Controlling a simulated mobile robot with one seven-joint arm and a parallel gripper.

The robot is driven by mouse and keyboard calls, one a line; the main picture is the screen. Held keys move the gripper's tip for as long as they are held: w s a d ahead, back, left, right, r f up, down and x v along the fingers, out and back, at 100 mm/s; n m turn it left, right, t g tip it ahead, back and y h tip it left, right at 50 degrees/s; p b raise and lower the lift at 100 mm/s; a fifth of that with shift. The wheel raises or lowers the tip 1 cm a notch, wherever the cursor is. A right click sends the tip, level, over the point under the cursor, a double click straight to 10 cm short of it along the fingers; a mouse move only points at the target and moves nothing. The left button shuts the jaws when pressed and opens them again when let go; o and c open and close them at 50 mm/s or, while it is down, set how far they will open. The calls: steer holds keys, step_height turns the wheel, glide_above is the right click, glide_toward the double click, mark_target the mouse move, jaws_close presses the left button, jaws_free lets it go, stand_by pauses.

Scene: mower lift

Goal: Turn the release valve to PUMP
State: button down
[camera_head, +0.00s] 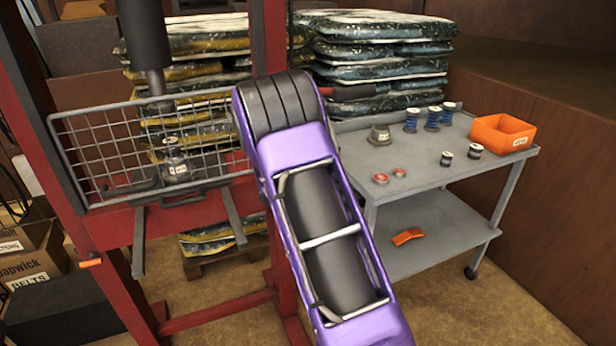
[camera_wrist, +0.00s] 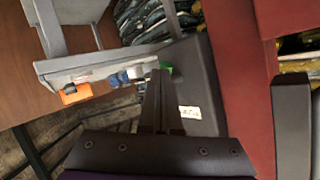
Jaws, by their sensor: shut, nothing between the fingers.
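My gripper (camera_wrist: 160,78) shows in the wrist view with its two fingers shut together and nothing between them. Its tips are in front of a dark grey housing (camera_wrist: 205,80) beside a red post. A small green part (camera_wrist: 166,67) shows at the fingertips, partly covered by them; I cannot tell whether they touch or whether it is the release valve. A white label (camera_wrist: 189,112) is on the housing, too small to read. In the head view my purple arm hides the gripper and this housing. A red-and-black handle (camera_head: 350,92) sticks out to the right behind my arm.
The red press frame (camera_head: 112,228) with a wire guard (camera_head: 75,150) stands left. A grey cart (camera_head: 440,172) with spools and an orange bin (camera_head: 502,133) stands right; the bin also shows in the wrist view (camera_wrist: 75,93). Stacked bags (camera_head: 380,50) are behind.

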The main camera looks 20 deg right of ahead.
steer(key=shift+d+f+b, duration=0.2)
steer(key=shift+f+b, duration=0.35)
steer(key=shift+f, duration=0.05)
steer(key=shift+d+f+b, duration=0.35)
steer(key=shift+f+b, duration=0.05)
steer(key=shift+b, duration=0.15)
steer(key=shift+r, duration=0.1)
stand_by(0.3)
steer(key=shift+r+p, duration=0.55)
steer(key=shift+r, duration=0.2)
